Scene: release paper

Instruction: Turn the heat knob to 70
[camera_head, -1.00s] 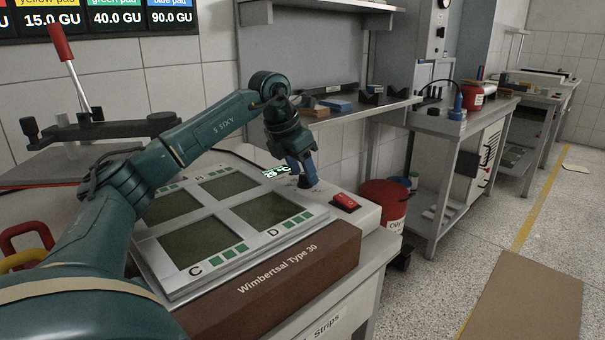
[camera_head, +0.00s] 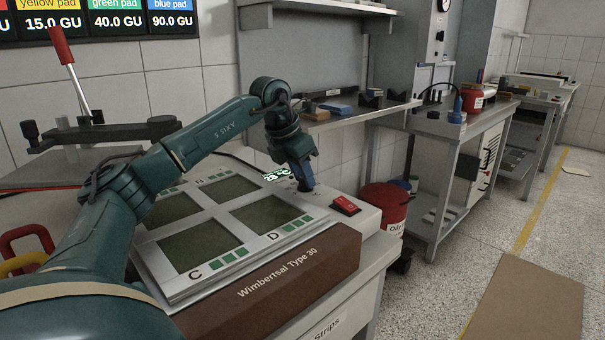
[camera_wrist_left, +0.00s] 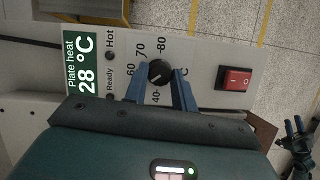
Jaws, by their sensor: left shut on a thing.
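The black heat knob (camera_wrist_left: 160,73) sits on the white control panel, with numbers 40, 60, 70 and 80 legible around it. My left gripper (camera_wrist_left: 160,83) is shut on the knob, with one blue finger on each side. The knob's pointer is too small to read surely. The green display (camera_wrist_left: 82,62) beside it reads "Plate heat 28 °C". In the head view my left gripper (camera_head: 305,186) points down at the panel and hides the knob. What looks like my right gripper (camera_wrist_left: 293,123) shows at the lower right of the wrist view, its fingers apart, away from the panel.
A red rocker switch (camera_wrist_left: 234,78) lies right of the knob; it also shows in the head view (camera_head: 345,205). The hot plate (camera_head: 185,300) has several dark fields. A red oil bin (camera_head: 383,208) stands beyond the table. A lever press (camera_head: 95,132) stands at the left.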

